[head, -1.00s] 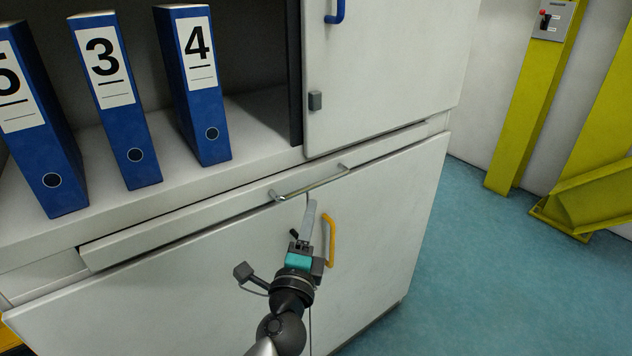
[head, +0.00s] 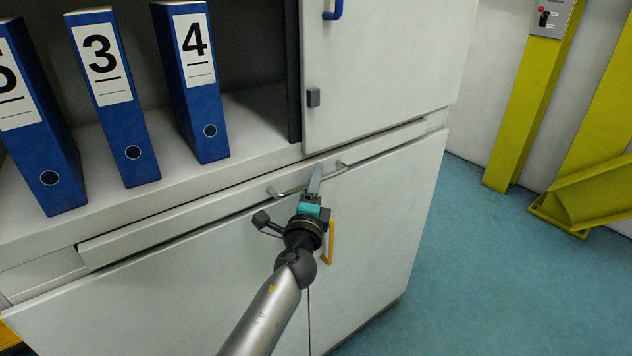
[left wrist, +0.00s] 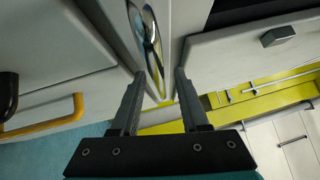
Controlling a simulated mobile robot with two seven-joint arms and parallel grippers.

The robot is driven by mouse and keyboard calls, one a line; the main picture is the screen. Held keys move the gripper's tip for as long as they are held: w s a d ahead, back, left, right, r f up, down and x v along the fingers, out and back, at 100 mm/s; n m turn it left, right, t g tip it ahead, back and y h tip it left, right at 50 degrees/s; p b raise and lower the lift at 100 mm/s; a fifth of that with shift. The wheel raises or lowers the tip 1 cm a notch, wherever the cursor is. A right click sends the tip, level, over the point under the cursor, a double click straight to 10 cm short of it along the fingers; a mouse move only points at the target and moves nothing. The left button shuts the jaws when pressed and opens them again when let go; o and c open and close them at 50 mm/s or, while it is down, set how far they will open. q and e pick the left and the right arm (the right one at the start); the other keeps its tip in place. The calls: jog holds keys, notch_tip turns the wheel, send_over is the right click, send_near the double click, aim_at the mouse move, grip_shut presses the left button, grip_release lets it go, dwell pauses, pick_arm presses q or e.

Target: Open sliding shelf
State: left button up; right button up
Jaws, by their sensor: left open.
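The sliding shelf (head: 180,220) is a thin light grey front below the binder compartment and looks closed. Its metal bar handle (head: 288,191) sits near the right part of that front. My left gripper (head: 316,174) is at the handle, its fingers overlapping the bar in the head view. In the left wrist view, the shiny handle (left wrist: 151,38) lies ahead of the gap between the open fingers of my left gripper (left wrist: 158,76). I cannot tell whether the fingers touch the bar. My right gripper is in neither view.
Blue binders (head: 200,110) stand on the open compartment above. A lower door with a yellow handle (head: 331,243) is close below my gripper. An upper door has a grey latch (head: 314,97) and a blue handle (head: 334,10). Blue floor (head: 480,280) is clear to the right.

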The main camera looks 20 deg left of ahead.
pick_arm(q)
grip_shut()
dwell(1.4)
